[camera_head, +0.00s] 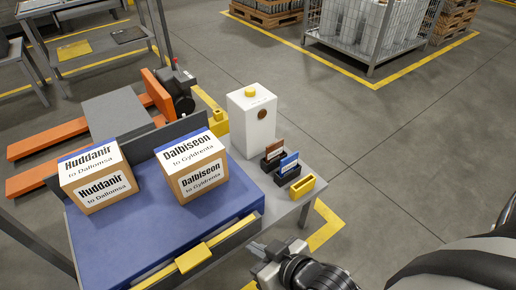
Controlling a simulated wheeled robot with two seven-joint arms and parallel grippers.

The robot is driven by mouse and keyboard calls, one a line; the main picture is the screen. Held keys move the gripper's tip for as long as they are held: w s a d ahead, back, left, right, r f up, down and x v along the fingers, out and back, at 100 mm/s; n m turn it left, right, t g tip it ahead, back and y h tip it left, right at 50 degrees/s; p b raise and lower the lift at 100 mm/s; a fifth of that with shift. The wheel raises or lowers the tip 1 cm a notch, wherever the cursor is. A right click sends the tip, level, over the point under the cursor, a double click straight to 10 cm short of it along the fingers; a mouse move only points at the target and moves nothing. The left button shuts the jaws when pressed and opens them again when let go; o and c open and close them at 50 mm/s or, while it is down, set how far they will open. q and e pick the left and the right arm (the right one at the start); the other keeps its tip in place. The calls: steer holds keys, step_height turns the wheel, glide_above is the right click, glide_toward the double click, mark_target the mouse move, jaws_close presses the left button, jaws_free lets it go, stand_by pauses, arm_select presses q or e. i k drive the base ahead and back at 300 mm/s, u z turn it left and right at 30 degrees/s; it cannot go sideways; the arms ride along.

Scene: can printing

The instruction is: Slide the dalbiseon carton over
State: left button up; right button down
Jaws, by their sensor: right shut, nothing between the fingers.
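The Dalbiseon carton (199,178) is a brown box with white labels reading "Dalbiseon to Gyldrenta". It stands upright on the right part of the blue surface (158,228) of the table. The Huddanir carton (103,190) stands to its left, with a gap between them. My right gripper (258,247) is shut and empty at the table's front right corner, below and to the right of the Dalbiseon carton and apart from it. My left gripper is not in view.
A yellow-handled bar (194,257) runs along the table's front edge. A white box with a yellow cap (251,118), two small stamps (288,163) and a yellow block (302,187) stand on the table's right side. An orange pallet jack (40,180) is behind at left.

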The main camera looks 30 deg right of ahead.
mark_target(195, 163)
steer(key=z, duration=0.3)
steer(key=k, duration=1.2)
steer(key=u, duration=0.65)
steer(key=i, duration=1.55)
steer(key=z, duration=0.75)
